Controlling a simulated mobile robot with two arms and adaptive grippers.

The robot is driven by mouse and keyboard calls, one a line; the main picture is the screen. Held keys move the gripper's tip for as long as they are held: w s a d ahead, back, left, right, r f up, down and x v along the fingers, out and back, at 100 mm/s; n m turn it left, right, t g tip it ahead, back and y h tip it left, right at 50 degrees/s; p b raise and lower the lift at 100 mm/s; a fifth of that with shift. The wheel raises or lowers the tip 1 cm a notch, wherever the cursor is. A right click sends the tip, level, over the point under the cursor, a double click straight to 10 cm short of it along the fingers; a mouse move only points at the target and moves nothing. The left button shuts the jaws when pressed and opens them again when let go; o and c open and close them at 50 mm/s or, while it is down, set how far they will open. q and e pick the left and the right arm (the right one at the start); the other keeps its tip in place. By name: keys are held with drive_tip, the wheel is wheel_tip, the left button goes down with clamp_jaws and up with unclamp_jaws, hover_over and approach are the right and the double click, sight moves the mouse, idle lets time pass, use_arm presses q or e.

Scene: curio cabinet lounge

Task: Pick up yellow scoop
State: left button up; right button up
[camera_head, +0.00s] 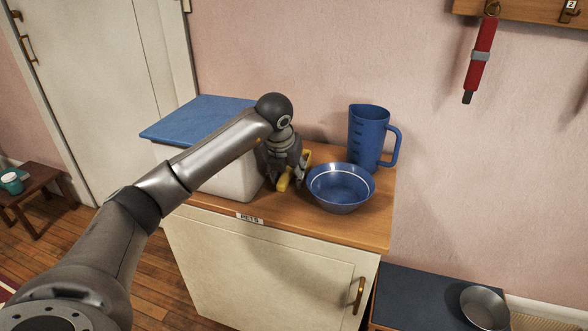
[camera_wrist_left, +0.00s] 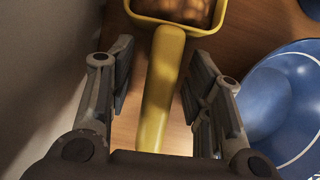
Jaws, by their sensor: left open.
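The yellow scoop (camera_head: 284,184) lies on the wooden cabinet top between the white bin and the blue bowl, mostly hidden by my gripper in the head view. In the left wrist view its yellow handle (camera_wrist_left: 163,85) runs between my fingers, and its scoop end with brown contents shows at the top. My left gripper (camera_wrist_left: 157,75) is open, with a finger on each side of the handle and visible gaps between. It points down over the scoop in the head view (camera_head: 285,180). My right gripper is not in view.
A blue bowl (camera_head: 341,197) stands close to the right of the gripper, with a blue jug (camera_head: 368,138) behind it. A white bin (camera_head: 232,184) with a blue lid (camera_head: 200,118) stands close on the left. The pink wall (camera_head: 300,60) is behind.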

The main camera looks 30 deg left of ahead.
use_arm(q)
drive_tip(key=shift+f, duration=0.25)
idle(0.3)
clamp_jaws()
idle(0.4)
